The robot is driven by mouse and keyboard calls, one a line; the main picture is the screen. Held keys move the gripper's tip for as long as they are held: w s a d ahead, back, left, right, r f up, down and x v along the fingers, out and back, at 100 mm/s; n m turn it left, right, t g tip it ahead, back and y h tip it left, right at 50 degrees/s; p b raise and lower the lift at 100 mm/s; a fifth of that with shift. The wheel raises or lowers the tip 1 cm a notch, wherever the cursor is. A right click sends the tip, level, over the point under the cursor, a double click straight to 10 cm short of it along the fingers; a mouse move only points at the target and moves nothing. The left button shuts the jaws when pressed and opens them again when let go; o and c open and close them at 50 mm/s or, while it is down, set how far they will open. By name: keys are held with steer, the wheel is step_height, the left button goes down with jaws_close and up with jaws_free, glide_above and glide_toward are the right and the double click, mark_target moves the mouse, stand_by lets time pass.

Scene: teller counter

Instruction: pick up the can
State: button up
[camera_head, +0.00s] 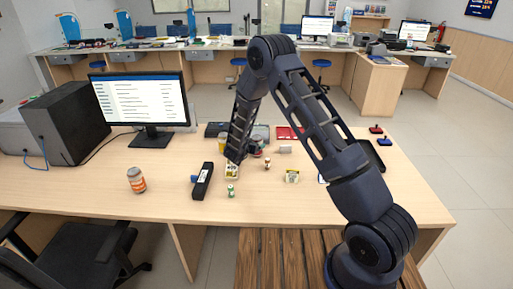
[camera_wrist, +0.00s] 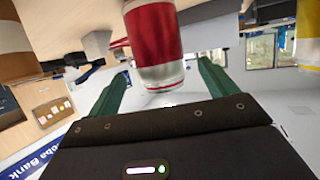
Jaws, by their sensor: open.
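In the wrist view a red can (camera_wrist: 155,42) with a pale silvery end stands out large, just beyond and between the two green fingers of my gripper (camera_wrist: 163,70). The fingers are apart, and the can seems clear of both. In the head view my forearm hides most of the gripper. A dark reddish cylinder (camera_head: 257,150) shows partly beside the forearm; it may be the same can.
A long black object (camera_head: 203,181) lies left of my forearm. Small items stand nearby, including a green-and-white one (camera_head: 231,190) and a yellowish one (camera_head: 292,176). A monitor (camera_head: 142,103) and dark box (camera_head: 66,117) stand at left. The desk's front left is mostly clear. A yellow-white object (camera_wrist: 311,36) edges the wrist view.

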steer(key=shift+x, duration=3.1)
steer(key=shift+w+r, duration=0.1)
steer(key=shift+r, duration=0.1)
steer(key=c, duration=1.3)
steer(key=shift+r, duration=0.1)
step_height(320, 180, up, 20)
steer(key=shift+f, duration=0.1)
